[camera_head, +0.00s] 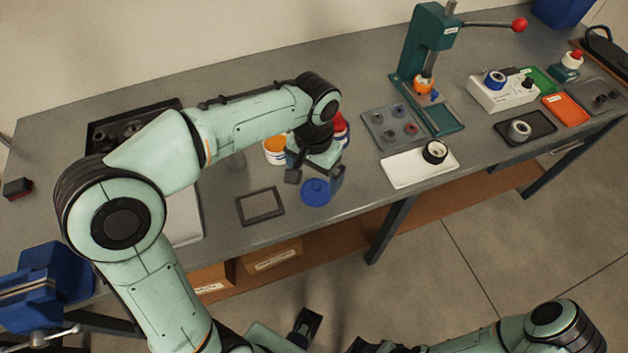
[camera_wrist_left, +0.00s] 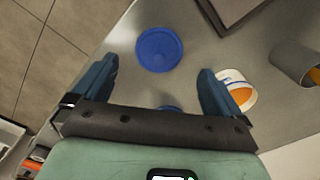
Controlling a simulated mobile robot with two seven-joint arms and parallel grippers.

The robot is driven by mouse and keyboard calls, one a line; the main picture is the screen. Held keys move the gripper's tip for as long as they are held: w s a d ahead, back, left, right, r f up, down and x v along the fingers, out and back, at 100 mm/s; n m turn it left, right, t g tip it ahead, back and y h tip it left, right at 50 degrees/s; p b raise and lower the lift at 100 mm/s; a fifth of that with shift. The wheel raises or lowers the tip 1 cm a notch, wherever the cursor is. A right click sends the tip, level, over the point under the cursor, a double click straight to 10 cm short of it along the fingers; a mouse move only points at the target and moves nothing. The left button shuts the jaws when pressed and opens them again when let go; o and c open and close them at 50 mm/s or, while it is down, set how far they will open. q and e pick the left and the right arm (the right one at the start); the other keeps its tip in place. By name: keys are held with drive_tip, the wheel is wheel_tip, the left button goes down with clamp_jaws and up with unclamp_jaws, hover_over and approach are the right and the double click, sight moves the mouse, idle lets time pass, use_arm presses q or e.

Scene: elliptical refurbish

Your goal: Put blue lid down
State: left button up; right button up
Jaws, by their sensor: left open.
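The round blue lid (camera_head: 316,191) lies on the grey bench near its front edge, and nothing holds it. In the left wrist view the lid (camera_wrist_left: 159,49) lies flat, just beyond my fingertips and clear of both fingers. My left gripper (camera_head: 315,176) is open and empty, and it hangs above the bench by the lid; its spread fingers show in the left wrist view (camera_wrist_left: 157,82). A second small blue patch (camera_wrist_left: 168,108) is mostly hidden behind the gripper body. Of my right arm, links show at the bottom right; its finger state is unclear.
A white pot with orange contents (camera_head: 274,150) stands close behind my left gripper. A dark square frame (camera_head: 260,206) lies left of the lid. A white tray with a black ring (camera_head: 410,170) and a green press (camera_head: 425,60) stand to the right.

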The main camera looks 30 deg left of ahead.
sight(314, 189)
use_arm(q)
wheel_tip(314, 189, up, 6)
drive_tip(key=shift+f+p, duration=0.25)
drive_tip(key=shift+p, duration=0.15)
idle(0.3)
